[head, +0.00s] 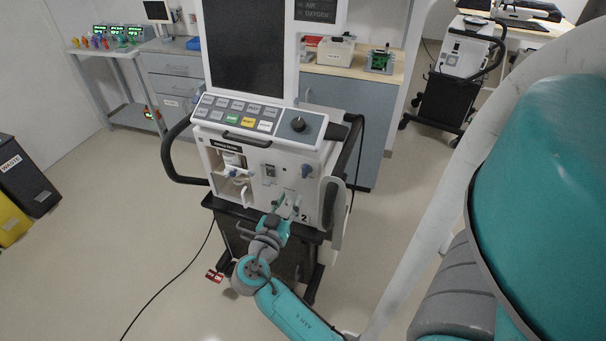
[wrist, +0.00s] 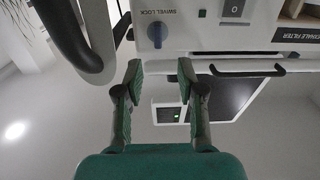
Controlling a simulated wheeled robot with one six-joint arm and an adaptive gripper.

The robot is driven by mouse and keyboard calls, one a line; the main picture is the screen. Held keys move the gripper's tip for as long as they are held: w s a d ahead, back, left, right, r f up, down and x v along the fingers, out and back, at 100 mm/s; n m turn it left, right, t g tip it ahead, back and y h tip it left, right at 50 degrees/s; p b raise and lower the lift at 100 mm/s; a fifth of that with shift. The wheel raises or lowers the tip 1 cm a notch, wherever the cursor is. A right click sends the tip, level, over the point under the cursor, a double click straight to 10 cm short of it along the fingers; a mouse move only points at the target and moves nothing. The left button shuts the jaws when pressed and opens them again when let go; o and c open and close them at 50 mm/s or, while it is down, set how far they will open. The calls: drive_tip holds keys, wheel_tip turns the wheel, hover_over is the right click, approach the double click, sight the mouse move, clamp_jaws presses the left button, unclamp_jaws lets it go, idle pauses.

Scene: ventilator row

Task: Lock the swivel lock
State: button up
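The swivel lock is a small blue knob (head: 307,170) on the right of the ventilator's white front panel in the head view. In the wrist view the blue knob (wrist: 157,33) sits beside the "SWIVEL LOCK" label, and its grip looks roughly vertical in that picture. My gripper (head: 287,206) is below and a little left of the knob in the head view, in front of the panel's lower part. In the wrist view my gripper (wrist: 160,72) has its fingers apart with nothing between them. The knob lies beyond the fingertips, roughly centred between them, untouched.
A rocker switch (head: 270,172) and the filter bay (head: 234,172) are left of the knob. Black side handles (head: 178,158) flank the ventilator (head: 245,140). A cable (head: 170,290) runs over the floor at left. Another ventilator (head: 462,55) stands at back right.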

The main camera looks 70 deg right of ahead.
sight(303, 173)
drive_tip(key=d, duration=1.1)
drive_tip(key=shift+r, duration=0.3)
clamp_jaws()
